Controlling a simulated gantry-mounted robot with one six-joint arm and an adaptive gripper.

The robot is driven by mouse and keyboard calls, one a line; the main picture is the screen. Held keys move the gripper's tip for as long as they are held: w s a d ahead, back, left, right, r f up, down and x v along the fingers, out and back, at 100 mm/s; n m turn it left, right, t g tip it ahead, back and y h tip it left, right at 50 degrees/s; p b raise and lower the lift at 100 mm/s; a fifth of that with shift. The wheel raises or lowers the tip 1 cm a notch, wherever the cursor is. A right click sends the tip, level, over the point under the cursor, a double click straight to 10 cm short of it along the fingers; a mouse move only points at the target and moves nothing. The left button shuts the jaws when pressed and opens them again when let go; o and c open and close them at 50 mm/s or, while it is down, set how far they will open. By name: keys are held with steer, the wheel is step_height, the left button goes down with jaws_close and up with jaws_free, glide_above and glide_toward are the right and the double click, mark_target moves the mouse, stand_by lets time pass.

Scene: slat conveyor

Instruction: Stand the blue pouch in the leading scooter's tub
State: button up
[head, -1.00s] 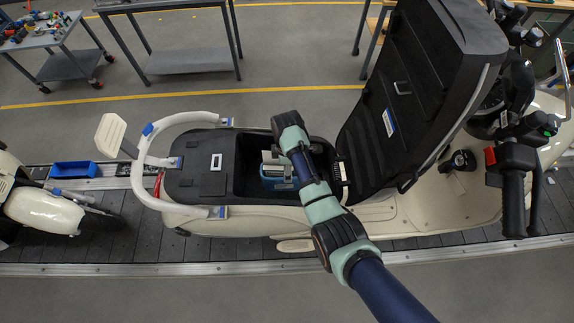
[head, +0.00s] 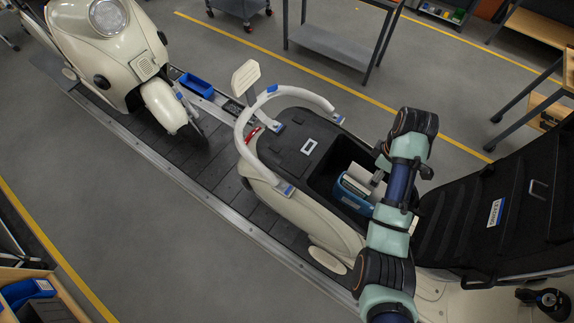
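The leading scooter (head: 290,215), cream coloured, stands on the slat conveyor with its black seat (head: 480,225) tipped open. Its dark tub (head: 324,172) is open. A blue item (head: 352,193), which looks like the blue pouch, is in the tub with pale, card-like pieces at its top. It appears roughly upright, but its base and right side are hidden by the tub wall and my arm. My arm rises in front of the tub's right end. My gripper's fingers cannot be made out behind the arm links.
A second cream scooter (head: 110,50) stands behind on the conveyor (head: 195,165). A blue bin (head: 197,86) lies between the two scooters. A white grab rail (head: 250,140) curves around the leading scooter's rear. A grey table (head: 330,45) stands at the back. A wooden shelf unit is at lower left.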

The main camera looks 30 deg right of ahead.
steer(key=w+a+r+m+t+h, duration=0.1)
steer(key=w+a+r+t, duration=0.15)
steer(key=w+a, duration=0.5)
steer(key=w+a+r+m+t+h, duration=0.1)
steer(key=w+a+r+t+h, duration=0.3)
steer(key=a, duration=0.6)
steer(key=s+a+r+m+t+y, duration=0.1)
steer(key=a+r+t+y, duration=0.1)
steer(key=a+r, duration=0.4)
steer(key=s+a+r+m+t+y, duration=0.1)
steer(key=a+r+t+y, duration=0.2)
steer(key=a, duration=1.3)
steer(key=shift+s+a+r+m+t+p, duration=0.35)
steer(key=shift+r+t, duration=0.3)
steer(key=shift+r, duration=1)
